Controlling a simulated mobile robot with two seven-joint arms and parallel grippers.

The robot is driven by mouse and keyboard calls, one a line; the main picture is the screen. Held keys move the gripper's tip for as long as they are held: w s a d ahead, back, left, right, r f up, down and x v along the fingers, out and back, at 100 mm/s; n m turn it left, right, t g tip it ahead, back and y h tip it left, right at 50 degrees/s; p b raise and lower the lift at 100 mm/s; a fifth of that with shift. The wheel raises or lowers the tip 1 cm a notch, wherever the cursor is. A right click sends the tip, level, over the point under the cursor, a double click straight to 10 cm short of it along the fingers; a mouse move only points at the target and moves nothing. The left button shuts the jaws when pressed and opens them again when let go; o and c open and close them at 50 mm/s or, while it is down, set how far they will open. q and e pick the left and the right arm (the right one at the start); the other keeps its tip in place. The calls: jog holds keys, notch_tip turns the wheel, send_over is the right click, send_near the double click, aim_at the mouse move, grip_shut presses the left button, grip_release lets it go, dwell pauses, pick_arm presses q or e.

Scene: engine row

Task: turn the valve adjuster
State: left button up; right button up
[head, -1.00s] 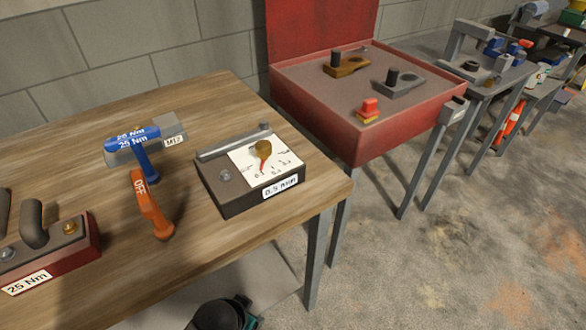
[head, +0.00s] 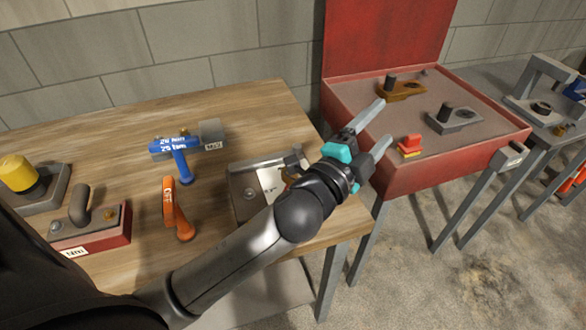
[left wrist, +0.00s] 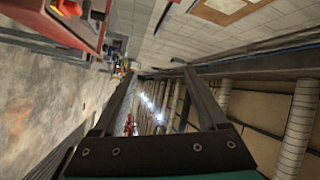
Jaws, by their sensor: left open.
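The valve adjuster (head: 243,178), a dark metal box with a bar along its back and a white dial plate, lies on the wooden table. In the head view my left arm crosses in front of it and hides its front label and much of the dial. My left gripper (head: 381,121) is open and empty. It is up and to the right of the adjuster, past the table's right edge, in front of the red case in the picture. In the left wrist view nothing lies between the fingers (left wrist: 160,75).
The wooden table (head: 130,115) also bears a blue torque tool (head: 181,160), an orange handle (head: 170,203), a red block (head: 105,237) and a yellow-capped part (head: 18,172). A red case (head: 440,165) with a red-yellow button (head: 411,145) stands to the right.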

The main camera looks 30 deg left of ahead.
pick_arm(q)
jog(key=d+r+m+h, duration=0.6)
jog(key=r+m+h, duration=0.1)
jog(key=m, duration=0.2)
jog(key=s+d+m+g+h, duration=0.2)
jog(key=d+m+g+h, duration=0.3)
jog(key=m, duration=0.5)
jog(key=s+d+m+g+h, duration=0.2)
jog(key=d+m+g+h, duration=0.1)
jog(key=m+g, duration=0.55)
jog(key=w+a+f+m+g+y, duration=0.2)
jog(key=a+f+m+g+y, duration=0.3)
jog(key=a+f+m+y, duration=0.8)
jog(key=a+r+y, duration=0.2)
jog(key=a+y, duration=0.1)
jog(key=a, duration=0.6)
jog(key=a+r+y, duration=0.2)
jog(key=a, duration=0.6)
jog(key=shift+g, duration=0.25)
notch_tip(320, 180, down, 15)
jog(key=shift+p, duration=0.3)
jog(key=shift+c, duration=0.2)
